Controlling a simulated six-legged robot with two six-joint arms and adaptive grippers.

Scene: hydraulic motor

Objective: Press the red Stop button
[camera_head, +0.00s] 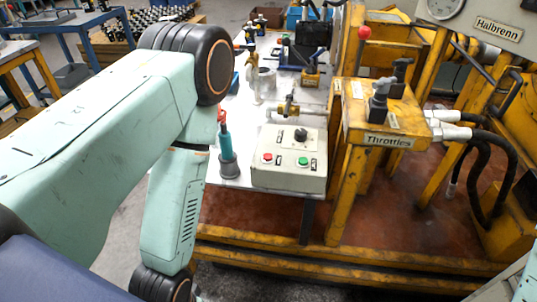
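The red Stop button (267,157) is on the sloped front face of a light grey control box (262,178). A green button (303,161) sits to its right and a black knob (301,135) is above them. Small labels beside the buttons are too small to read. The box stands at the near edge of the white table. My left arm comes in from the left and bends down, left of the box and apart from it. Its gripper is out of the picture below.
A blue-grey tool with a red top (226,150) stands upright left of the box. A yellow "Throttles" stand (352,137) with black levers is close on the right, with a red knob (364,33) behind it. Thick black hoses hang farther right. The space before the box is clear.

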